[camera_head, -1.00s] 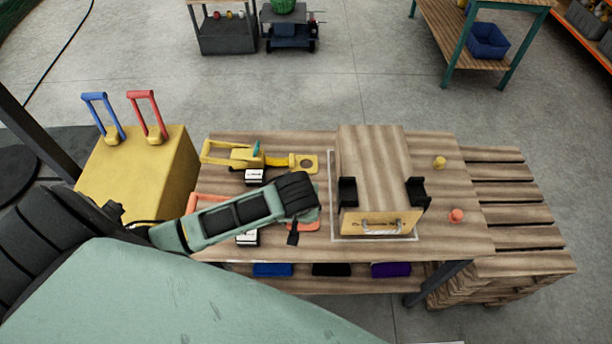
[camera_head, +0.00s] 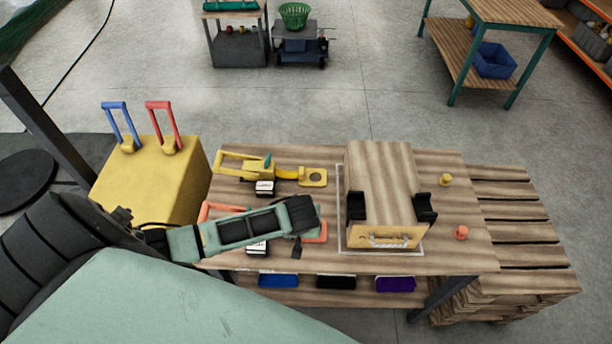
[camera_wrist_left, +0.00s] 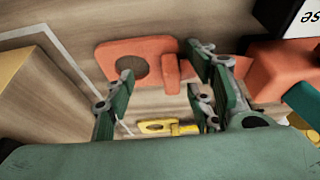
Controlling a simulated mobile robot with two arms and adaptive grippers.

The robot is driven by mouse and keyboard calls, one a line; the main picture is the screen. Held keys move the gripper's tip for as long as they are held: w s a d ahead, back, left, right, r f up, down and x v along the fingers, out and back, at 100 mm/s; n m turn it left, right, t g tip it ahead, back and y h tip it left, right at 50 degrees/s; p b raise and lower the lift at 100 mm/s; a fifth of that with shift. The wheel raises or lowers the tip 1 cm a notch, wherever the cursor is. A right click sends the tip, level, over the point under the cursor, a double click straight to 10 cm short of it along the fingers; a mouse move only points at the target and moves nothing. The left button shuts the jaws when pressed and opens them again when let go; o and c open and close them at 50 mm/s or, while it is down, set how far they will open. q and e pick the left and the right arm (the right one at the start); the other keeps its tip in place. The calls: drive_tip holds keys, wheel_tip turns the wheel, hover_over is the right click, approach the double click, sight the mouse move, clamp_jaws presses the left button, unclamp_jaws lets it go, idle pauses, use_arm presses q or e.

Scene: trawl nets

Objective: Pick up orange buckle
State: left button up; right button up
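The orange buckle lies on the wooden table, partly hidden under my left arm in the head view. Its handle loop (camera_head: 222,210) shows left of the arm and part of its holed plate (camera_head: 322,234) right of it. In the left wrist view the flat plate (camera_wrist_left: 112,60) with a round hole is in plain sight, and the orange body (camera_wrist_left: 283,70) is at the right. My left gripper (camera_wrist_left: 160,92) is open and empty, its fingers over the plate area; contact cannot be told. In the head view the left gripper (camera_head: 297,249) points down. My right gripper is not in view.
A yellow buckle (camera_head: 259,170) lies farther back. A wooden block with black brackets (camera_head: 380,165) stands right of my gripper. A yellow box (camera_head: 150,185) with blue and red handles stands left. Yellow (camera_head: 445,180) and orange (camera_head: 461,233) knobs sit on the table's right side.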

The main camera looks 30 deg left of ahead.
use_arm(q)
drive_tip(key=c, duration=0.4)
drive_tip(key=shift+c, duration=0.9)
drive_tip(key=c, duration=0.6)
clamp_jaws()
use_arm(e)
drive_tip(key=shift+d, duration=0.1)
use_arm(q)
drive_tip(key=shift+r, duration=0.1)
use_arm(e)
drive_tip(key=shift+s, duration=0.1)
